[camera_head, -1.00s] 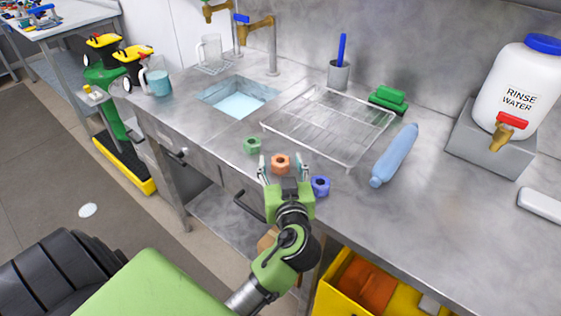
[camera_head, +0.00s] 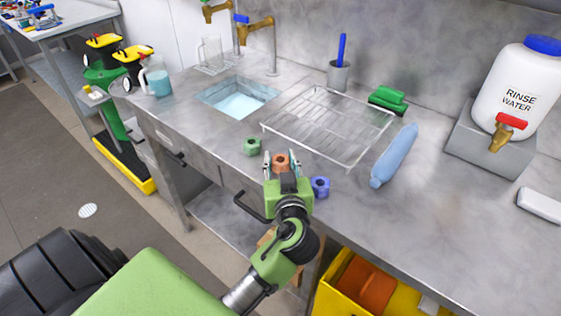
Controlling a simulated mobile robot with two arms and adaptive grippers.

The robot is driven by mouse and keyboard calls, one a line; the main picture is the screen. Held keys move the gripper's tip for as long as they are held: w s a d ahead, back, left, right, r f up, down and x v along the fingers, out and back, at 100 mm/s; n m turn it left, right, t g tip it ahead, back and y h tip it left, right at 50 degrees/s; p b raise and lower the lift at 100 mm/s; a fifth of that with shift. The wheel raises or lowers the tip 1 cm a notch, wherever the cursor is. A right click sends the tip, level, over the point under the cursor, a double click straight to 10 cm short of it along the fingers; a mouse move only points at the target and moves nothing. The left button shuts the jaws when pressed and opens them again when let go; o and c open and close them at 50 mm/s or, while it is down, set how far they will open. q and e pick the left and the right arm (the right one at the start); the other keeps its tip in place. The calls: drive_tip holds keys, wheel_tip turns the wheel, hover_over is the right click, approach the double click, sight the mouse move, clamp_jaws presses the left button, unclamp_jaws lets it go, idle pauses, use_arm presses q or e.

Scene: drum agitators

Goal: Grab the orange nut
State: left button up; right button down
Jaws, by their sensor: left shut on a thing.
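The orange nut (camera_head: 281,162) lies on the steel counter near its front edge, in front of the wire rack. My left gripper (camera_head: 282,164) is shut on it, with one finger on each side. The green nut (camera_head: 252,146) lies on the counter just left of the gripper. The blue nut (camera_head: 320,187) lies just right of the gripper, close to its green body. My right gripper does not show.
A wire rack (camera_head: 330,122) stands behind the nuts, with a sink (camera_head: 237,98) to its left. A blue bottle (camera_head: 394,156) lies right of the rack. A rinse water tank (camera_head: 512,90) stands farther right.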

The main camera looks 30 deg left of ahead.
use_arm(q)
drive_tip(key=shift+r, duration=0.5)
drive_tip(key=s+a+r+p, duration=0.3)
drive_tip(key=s+r+p, duration=0.6)
drive_tip(key=s+r, duration=0.2)
drive_tip(key=s, duration=0.2)
drive_tip(key=shift+s+a+r+p, duration=0.15)
drive_tip(key=shift+s+r+p, duration=0.15)
drive_tip(key=shift+r+p, duration=0.1)
